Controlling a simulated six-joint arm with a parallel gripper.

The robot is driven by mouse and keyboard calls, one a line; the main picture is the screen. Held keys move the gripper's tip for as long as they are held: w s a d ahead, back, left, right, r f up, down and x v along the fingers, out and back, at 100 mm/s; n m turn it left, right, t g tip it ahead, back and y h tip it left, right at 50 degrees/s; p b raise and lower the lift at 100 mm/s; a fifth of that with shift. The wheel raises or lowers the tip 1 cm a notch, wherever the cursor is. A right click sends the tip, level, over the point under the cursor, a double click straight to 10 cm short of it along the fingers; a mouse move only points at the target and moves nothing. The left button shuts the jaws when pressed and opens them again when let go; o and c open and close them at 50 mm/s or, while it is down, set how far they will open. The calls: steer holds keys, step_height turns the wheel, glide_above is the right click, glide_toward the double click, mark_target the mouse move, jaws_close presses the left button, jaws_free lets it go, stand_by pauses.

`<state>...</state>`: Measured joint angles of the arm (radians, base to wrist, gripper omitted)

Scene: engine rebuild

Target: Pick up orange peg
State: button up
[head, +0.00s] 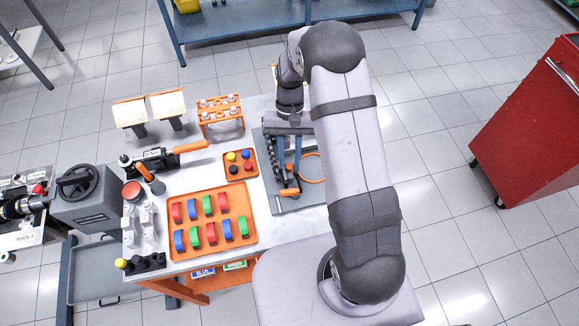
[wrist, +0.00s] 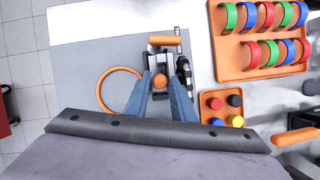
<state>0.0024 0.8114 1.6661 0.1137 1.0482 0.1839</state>
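A small round orange end, which looks like the top of the orange peg (wrist: 160,81), shows between my fingertips in the wrist view. It stands at a dark and grey fixture on the grey mat. My gripper (wrist: 160,86) points down over it, with its two blue fingers apart, one on each side. I see no clear contact with the peg. In the head view my gripper (head: 290,172) is over the mat, and the peg cannot be made out clearly. A separate orange bar (wrist: 167,40) lies crosswise at the fixture's far end in the wrist view.
An orange ring (head: 312,168) lies on the grey mat (head: 312,198) beside the fixture. A dark chain-like strip (wrist: 184,72) runs along the fixture's other side. A small orange tray (head: 229,174) of coloured knobs and a larger orange tray (head: 246,239) of coloured arched pieces are nearby.

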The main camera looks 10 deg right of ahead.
mark_target(290, 163)
jaws_close()
steer(key=shift+r, duration=0.1)
step_height(290, 163, up, 10)
steer(key=b, duration=0.3)
stand_by(0.4)
